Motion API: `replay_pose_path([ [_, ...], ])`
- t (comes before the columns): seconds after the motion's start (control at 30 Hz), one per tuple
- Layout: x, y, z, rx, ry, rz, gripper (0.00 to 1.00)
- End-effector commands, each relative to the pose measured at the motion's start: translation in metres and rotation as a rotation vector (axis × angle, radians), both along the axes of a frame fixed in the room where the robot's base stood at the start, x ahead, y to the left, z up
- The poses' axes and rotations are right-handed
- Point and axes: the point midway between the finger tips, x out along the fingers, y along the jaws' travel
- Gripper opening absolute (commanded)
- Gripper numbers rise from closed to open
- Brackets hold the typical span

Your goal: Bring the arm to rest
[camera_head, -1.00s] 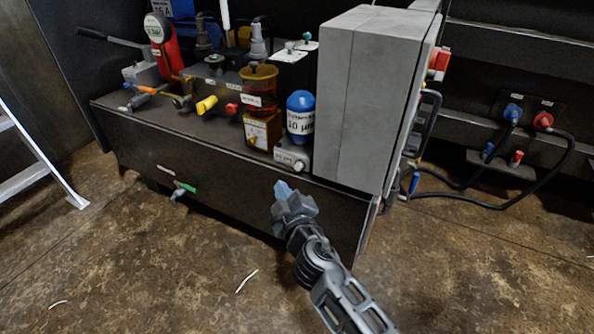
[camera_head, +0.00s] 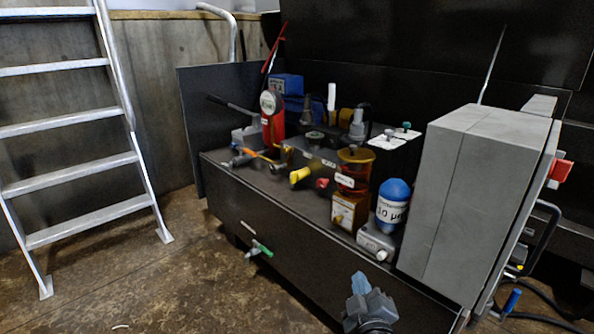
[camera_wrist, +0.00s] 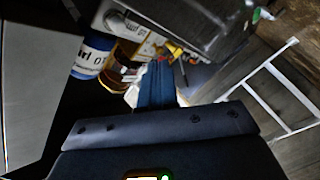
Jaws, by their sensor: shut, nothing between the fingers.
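My gripper (camera_head: 360,284) shows at the bottom of the head view, in front of the black bench's front panel. Its blue fingertips are together with nothing between them, and it points up toward the bench. In the wrist view the blue fingers (camera_wrist: 157,84) lie side by side, with the bench units beyond them. Most of my arm is below the head view. I cannot tell how far the fingertips are from the front panel.
The black bench (camera_head: 290,235) carries a blue-capped filter (camera_head: 393,205), an amber container (camera_head: 353,170), a red cylinder (camera_head: 272,115) and a yellow knob (camera_head: 299,175). A grey cabinet (camera_head: 475,200) stands at right. A metal ladder (camera_head: 70,130) stands at left. Floor between is clear.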

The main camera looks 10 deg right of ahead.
Motion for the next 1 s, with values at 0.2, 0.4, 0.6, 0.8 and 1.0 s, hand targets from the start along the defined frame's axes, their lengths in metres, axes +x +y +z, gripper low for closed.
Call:
replay_pose_path([
  [0.2, -0.077, 0.004, -0.037, 0.113, 0.059, 0.034, 0.00],
  [0.4, -0.173, 0.007, -0.055, 0.264, 0.106, 0.066, 0.00],
  [0.6, -0.262, 0.008, -0.048, 0.412, 0.135, 0.079, 0.00],
  [0.8, -0.343, 0.006, -0.020, 0.551, 0.148, 0.071, 0.00],
  [1.0, -0.409, 0.000, 0.023, 0.681, 0.148, 0.046, 0.00],
])
